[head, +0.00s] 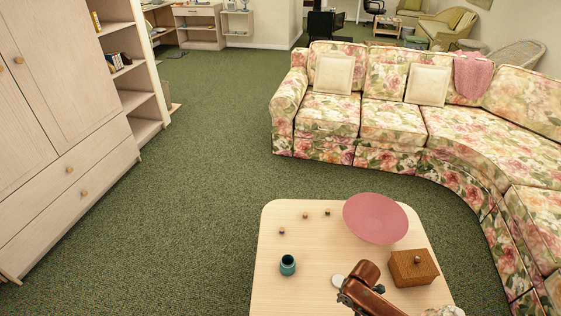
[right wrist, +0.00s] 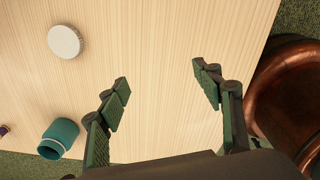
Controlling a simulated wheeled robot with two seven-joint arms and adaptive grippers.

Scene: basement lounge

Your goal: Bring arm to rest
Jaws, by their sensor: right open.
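My right gripper shows in the right wrist view (right wrist: 160,80). Its two dark green fingers are spread wide apart with nothing between them, above the pale wooden tabletop (right wrist: 150,30). A white disc (right wrist: 65,41) lies on the wood to the upper left of the fingers, and a teal cup (right wrist: 60,135) is at the lower left, both clear of them. In the head view a copper-brown arm part of mine comes in at the bottom over the table (head: 262,290); the gripper's fingers cannot be made out there. My left gripper is in neither view.
The table also holds a pink round dish (head: 376,218), a wooden box (head: 413,267) and several small items near the far left edge. A floral sofa (head: 380,122) stands behind and to the right. A cabinet (head: 65,170) is at left; green carpet between is clear.

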